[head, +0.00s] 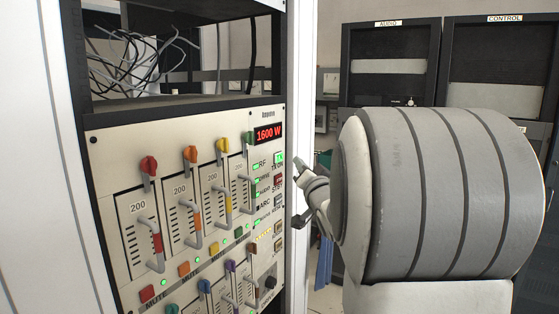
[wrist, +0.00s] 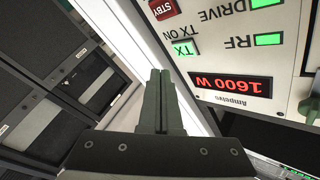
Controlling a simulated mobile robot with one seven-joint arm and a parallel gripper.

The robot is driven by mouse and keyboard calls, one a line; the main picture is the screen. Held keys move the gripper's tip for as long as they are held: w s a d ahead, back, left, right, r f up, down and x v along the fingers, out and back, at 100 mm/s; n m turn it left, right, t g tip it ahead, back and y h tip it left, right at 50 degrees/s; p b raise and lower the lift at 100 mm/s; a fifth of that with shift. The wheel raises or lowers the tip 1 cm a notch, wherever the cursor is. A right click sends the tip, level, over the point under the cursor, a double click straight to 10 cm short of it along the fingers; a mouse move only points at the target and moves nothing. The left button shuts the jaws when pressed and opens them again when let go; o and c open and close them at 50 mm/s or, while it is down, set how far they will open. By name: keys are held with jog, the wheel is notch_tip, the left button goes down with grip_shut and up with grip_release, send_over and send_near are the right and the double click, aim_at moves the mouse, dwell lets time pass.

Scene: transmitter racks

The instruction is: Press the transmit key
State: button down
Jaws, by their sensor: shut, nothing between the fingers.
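In the head view the key (head: 279,158) sits at the upper right of the rack's front panel, below the red 1600 W display (head: 268,133). In the wrist view the key (wrist: 184,49) appears upside down, just above and right of my fingertips. My gripper (wrist: 161,73) is shut and empty. In the head view my gripper (head: 298,163) is just right of the key, its tips near the panel's edge. A small gap to the key shows in the wrist view; touching is not seen.
A red STBY key (wrist: 164,9) is close to the transmit key. Sliders with coloured knobs (head: 190,153) and several mute buttons fill the panel (head: 115,160). Loose cables (head: 140,55) hang in the bay above. Dark AUDIO (head: 388,65) and CONTROL (head: 497,70) racks stand behind at right.

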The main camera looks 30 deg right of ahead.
jog(key=shift+s+d, duration=0.3)
jog(key=shift+s, duration=0.25)
jog(key=shift+s+d, duration=0.3)
jog(key=shift+s, duration=0.2)
jog(key=s+a+f+n+g+y, duration=0.2)
jog(key=s+a+f+n+g, duration=0.3)
jog(key=s+a, duration=0.8)
jog(key=s+a+f+n+g+y, duration=0.3)
jog(key=s+a+f+n+g, duration=0.2)
jog(key=s+a, duration=0.8)
notch_tip(320, 180, down, 6)
jog(key=s+g, duration=0.1)
jog(key=g, duration=0.2)
jog(key=shift+s+a+r, duration=0.2)
jog(key=shift+s+a, duration=0.05)
jog(key=shift+a, duration=0.1)
